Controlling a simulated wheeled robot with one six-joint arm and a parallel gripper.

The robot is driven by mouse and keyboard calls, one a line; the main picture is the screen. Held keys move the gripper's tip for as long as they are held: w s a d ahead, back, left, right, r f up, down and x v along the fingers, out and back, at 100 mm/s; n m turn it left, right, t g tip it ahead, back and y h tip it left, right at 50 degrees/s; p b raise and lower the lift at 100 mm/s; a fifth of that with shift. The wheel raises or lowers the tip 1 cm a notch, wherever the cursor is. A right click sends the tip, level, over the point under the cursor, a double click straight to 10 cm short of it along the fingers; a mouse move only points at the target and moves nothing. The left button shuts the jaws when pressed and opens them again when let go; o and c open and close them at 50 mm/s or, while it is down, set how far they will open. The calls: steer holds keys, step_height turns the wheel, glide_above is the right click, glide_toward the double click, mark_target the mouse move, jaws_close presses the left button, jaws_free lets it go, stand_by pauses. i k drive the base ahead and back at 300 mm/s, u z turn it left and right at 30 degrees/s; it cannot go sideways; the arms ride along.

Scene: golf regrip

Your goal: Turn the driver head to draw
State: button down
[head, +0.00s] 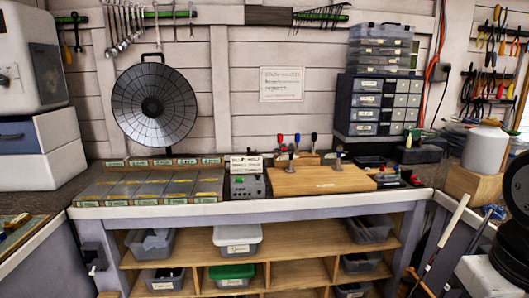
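I cannot make out a driver head in the head view. Long thin shafts (446,240) stand slanted at the lower right, one with a pale upper end; their lower ends run out of the picture, so I cannot tell whether a head is on them. Small tools with red, blue and black handles (297,140) stand upright at the back of a wooden board (319,180) on the bench. My gripper is not in view.
The workbench (250,209) carries a sectioned tray (150,187), a small grey control box (246,187) and stacked drawer units (378,105). Bins, one green-lidded (232,271), sit on shelves below. A white bottle (485,149) and dark round equipment (517,190) crowd the right.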

mark_target(286, 156)
steer(key=k, duration=0.9)
steer(key=u, duration=0.8)
steer(key=i, duration=0.95)
steer(key=u, duration=0.6)
steer(key=i, duration=0.8)
steer(key=z, duration=0.85)
steer(key=i, duration=1.05)
steer(key=z, duration=0.85)
